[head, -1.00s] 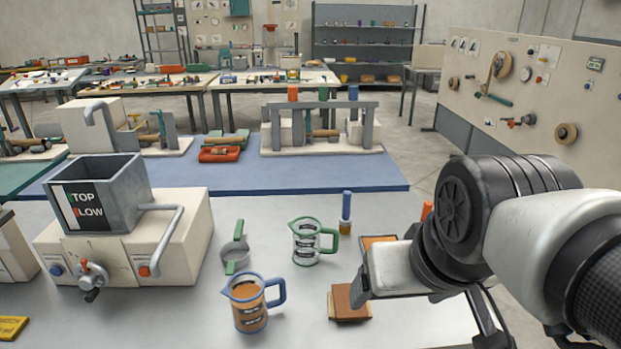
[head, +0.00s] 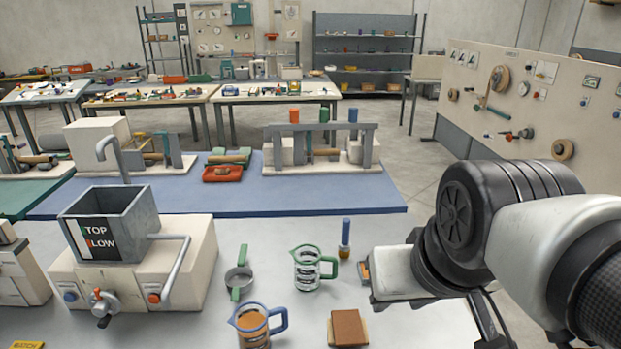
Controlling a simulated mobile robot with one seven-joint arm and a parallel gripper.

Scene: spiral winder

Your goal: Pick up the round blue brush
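The round blue brush (head: 345,232) stands upright on the grey table, with a slim blue handle above a small yellow-brown base. It is just right of the green-rimmed measuring jug (head: 308,270) and apart from it. My gripper (head: 374,298) is at the end of my arm on the right, in front of the brush and to its right. It is not touching the brush.
A blue-rimmed jug (head: 255,328) with brown contents and a brown block (head: 347,328) are near the front. A green-handled cup (head: 239,275) stands left of the green jug. A hopper machine (head: 112,225) fills the left.

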